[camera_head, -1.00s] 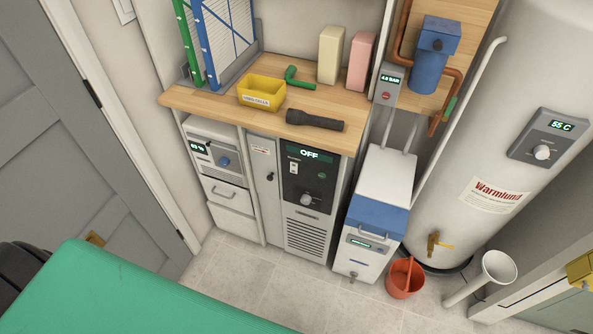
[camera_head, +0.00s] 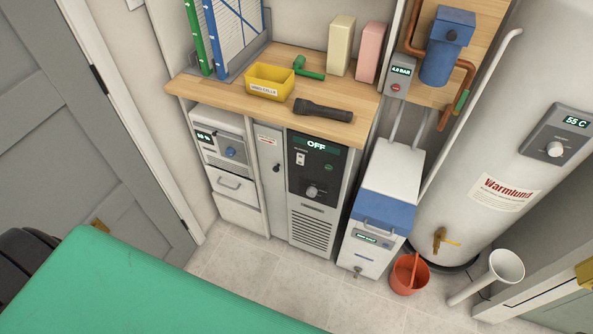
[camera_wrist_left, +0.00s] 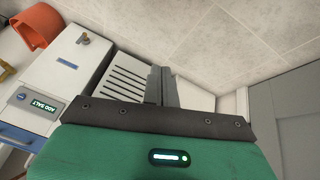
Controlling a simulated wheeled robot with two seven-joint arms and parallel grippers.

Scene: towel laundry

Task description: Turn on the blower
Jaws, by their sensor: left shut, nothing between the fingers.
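The blower is the cabinet under the wooden counter, left of the water softener in the head view. Its black panel (camera_head: 317,165) has a display (camera_head: 316,146) reading OFF, a small white switch (camera_head: 300,159) labelled at its top, a green lamp or button and a round knob (camera_head: 312,191). Vent slots are below. The slotted vent front (camera_wrist_left: 125,84) also shows in the left wrist view, behind my left gripper (camera_wrist_left: 161,76). That gripper is shut and empty, apart from the panel controls, which are outside the wrist view. My right gripper is not in view.
The water softener (camera_head: 386,190) and orange-red bucket (camera_head: 409,274) stand right of the blower, then the water heater (camera_head: 490,140). Drawers and a 68 % panel are left. A flashlight (camera_head: 323,110) and yellow bin (camera_head: 269,79) sit on the counter above. The tiled floor in front is clear.

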